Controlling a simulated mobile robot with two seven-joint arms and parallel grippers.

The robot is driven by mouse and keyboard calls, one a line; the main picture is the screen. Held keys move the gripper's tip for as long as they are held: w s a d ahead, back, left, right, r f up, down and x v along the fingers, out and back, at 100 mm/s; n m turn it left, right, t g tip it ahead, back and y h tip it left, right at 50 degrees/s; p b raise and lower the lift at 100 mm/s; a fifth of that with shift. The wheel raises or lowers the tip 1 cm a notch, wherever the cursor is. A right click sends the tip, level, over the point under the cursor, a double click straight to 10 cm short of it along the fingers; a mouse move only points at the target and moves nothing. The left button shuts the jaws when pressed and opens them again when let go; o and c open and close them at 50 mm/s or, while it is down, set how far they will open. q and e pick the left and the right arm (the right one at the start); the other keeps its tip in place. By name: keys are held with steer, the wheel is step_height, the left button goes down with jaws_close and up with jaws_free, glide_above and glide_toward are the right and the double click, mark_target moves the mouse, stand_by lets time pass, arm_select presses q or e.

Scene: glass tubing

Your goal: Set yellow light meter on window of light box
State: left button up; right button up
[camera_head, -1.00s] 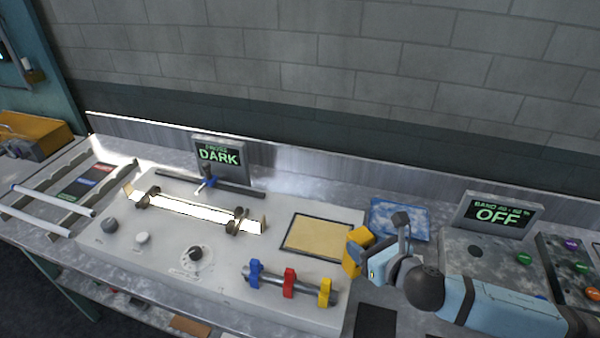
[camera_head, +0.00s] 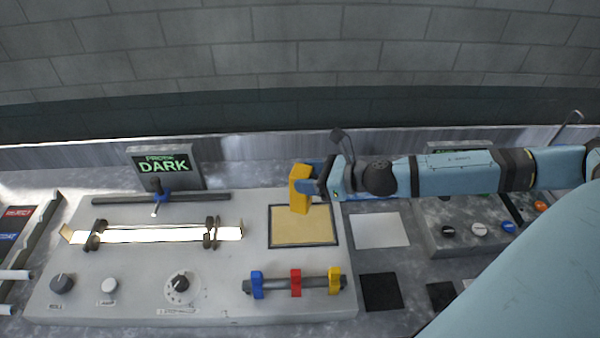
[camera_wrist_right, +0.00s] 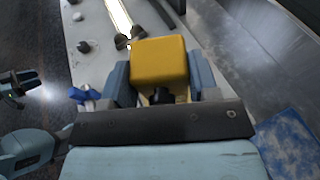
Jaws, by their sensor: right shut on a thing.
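The yellow light meter (camera_head: 299,190) is a yellow block held upright in my right gripper (camera_head: 314,184). In the right wrist view the meter (camera_wrist_right: 160,62) sits between the two blue fingers. A grey box (camera_head: 432,222) at the right is partly hidden by my right arm. I cannot tell for sure which surface is the light box window. A dark gripper-like part (camera_wrist_right: 20,85), probably my left gripper, shows at the wrist view's left edge.
The pale console (camera_head: 215,300) carries a bright glowing strip (camera_head: 155,235), knobs, a DARK display (camera_head: 166,164) and a rod with blue, red and yellow clamps (camera_head: 295,284). A white square (camera_head: 381,230) and a black square (camera_head: 381,292) lie right of it.

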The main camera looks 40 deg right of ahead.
mark_target(309, 208)
step_height(309, 208, down, 5)
steer(key=b, duration=0.5)
steer(key=shift+s+f, duration=0.1)
steer(key=shift+f, duration=0.1)
steer(key=shift+f+b, duration=0.5)
steer(key=shift+f, duration=0.15)
steer(key=shift+f, duration=0.1)
